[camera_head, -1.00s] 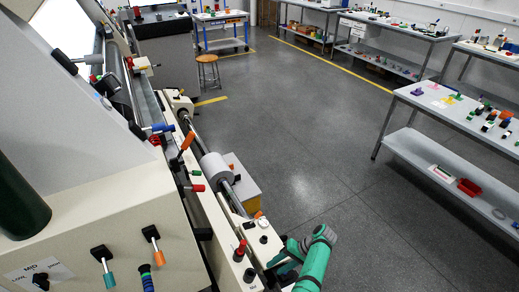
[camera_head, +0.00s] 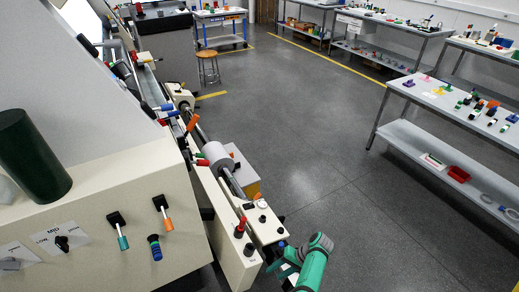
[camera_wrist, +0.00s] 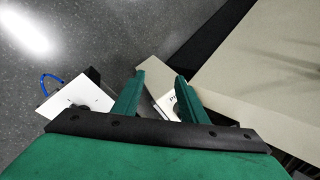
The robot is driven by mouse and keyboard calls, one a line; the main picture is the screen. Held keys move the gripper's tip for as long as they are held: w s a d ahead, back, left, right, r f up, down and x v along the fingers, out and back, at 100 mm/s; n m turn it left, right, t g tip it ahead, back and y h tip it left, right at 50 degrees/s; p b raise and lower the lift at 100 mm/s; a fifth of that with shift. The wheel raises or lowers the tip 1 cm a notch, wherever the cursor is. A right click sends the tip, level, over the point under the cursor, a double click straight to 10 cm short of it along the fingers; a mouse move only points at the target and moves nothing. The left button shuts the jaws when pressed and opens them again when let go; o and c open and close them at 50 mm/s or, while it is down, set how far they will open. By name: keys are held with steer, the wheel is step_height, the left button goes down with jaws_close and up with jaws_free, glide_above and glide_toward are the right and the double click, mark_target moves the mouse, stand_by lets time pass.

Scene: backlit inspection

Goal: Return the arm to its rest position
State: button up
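My green arm (camera_head: 314,265) shows at the bottom of the head view, to the right of the machine's front end. My gripper (camera_wrist: 160,78) shows in the wrist view with its two green fingers apart and nothing between the tips. Beyond the fingers lie the grey floor and pale machine panels. The fingers appear apart from the panels, though the exact gap cannot be told. In the head view the fingertips cannot be made out.
The beige machine (camera_head: 110,225) with levers and a roller (camera_head: 219,158) fills the left. A dark green cylinder (camera_head: 33,155) stands on it. A stool (camera_head: 208,68) is at the back. A grey table (camera_head: 440,105) with small parts stands right. The floor (camera_head: 310,150) between is clear.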

steer(key=s+d+f+t+h, duration=0.1)
steer(key=s+f+t+h, duration=0.3)
steer(key=s+f, duration=0.8)
steer(key=s+r+t+h, duration=0.3)
steer(key=s+r+h, duration=0.1)
steer(key=s, duration=0.7)
steer(key=s+a+r+t, duration=0.3)
steer(key=s+r, duration=0.1)
steer(key=r, duration=0.9)
steer(key=s+a+r+n+t, duration=0.1)
steer(key=s+r, duration=0.4)
steer(key=r, duration=0.9)
steer(key=s+a+r+n+t, duration=0.1)
steer(key=s+a+r+t, duration=0.3)
steer(key=r, duration=1)
steer(key=shift+s+a+t+y, duration=0.35)
steer(key=shift+s+t, duration=0.1)
steer(key=shift+t, duration=0.15)
